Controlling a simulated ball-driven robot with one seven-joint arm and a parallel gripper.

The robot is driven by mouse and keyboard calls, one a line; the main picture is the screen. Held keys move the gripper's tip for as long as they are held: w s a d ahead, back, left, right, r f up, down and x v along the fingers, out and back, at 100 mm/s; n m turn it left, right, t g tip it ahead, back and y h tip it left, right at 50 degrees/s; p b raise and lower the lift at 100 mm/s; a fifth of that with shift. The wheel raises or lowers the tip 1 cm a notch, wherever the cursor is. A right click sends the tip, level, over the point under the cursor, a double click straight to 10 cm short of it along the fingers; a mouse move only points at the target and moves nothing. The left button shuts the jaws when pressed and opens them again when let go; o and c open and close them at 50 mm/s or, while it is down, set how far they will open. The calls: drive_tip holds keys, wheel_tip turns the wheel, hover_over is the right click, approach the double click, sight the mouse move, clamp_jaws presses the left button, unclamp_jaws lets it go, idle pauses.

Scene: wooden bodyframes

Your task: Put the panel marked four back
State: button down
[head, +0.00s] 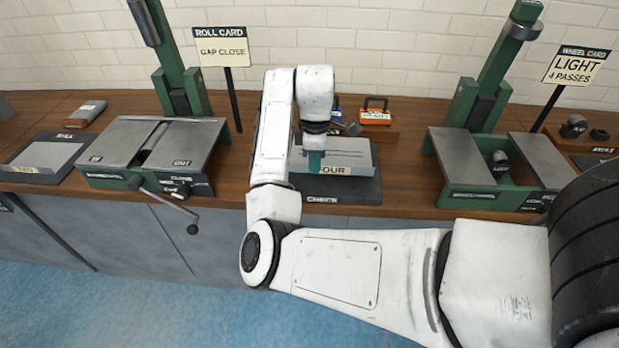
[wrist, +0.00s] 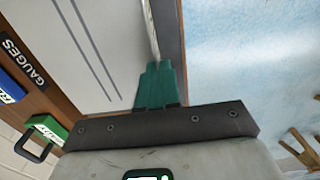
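The panel marked four (head: 358,155) is a grey sheet with a raised front lip and a cream label, partly hidden by my gripper. It lies on the dark pad marked CHECK (head: 350,191) in the middle of the bench. My gripper (head: 314,163) points down at the panel's front lip, left of the label's middle. In the wrist view the teal fingers (wrist: 159,72) are close together, with the thin lip of the panel (wrist: 95,45) running between their tips. The panel appears to rest on the pad still.
A green roller machine (head: 155,150) stands to the left and a wheel machine (head: 495,165) to the right. A tray (head: 40,160) with a grey panel is at the far left. Gauges, including an orange handled block (head: 375,115), sit behind the pad. A crank (head: 165,200) juts over the bench front.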

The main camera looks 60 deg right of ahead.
drive_tip(key=shift+w+d+f, duration=0.1)
drive_tip(key=shift+w+f, duration=0.65)
drive_tip(key=shift+f, duration=1.7)
drive_tip(key=c, duration=1.8)
unclamp_jaws()
drive_tip(key=shift+f, duration=0.15)
drive_tip(key=o, duration=0.4)
drive_tip(key=shift+o, duration=0.2)
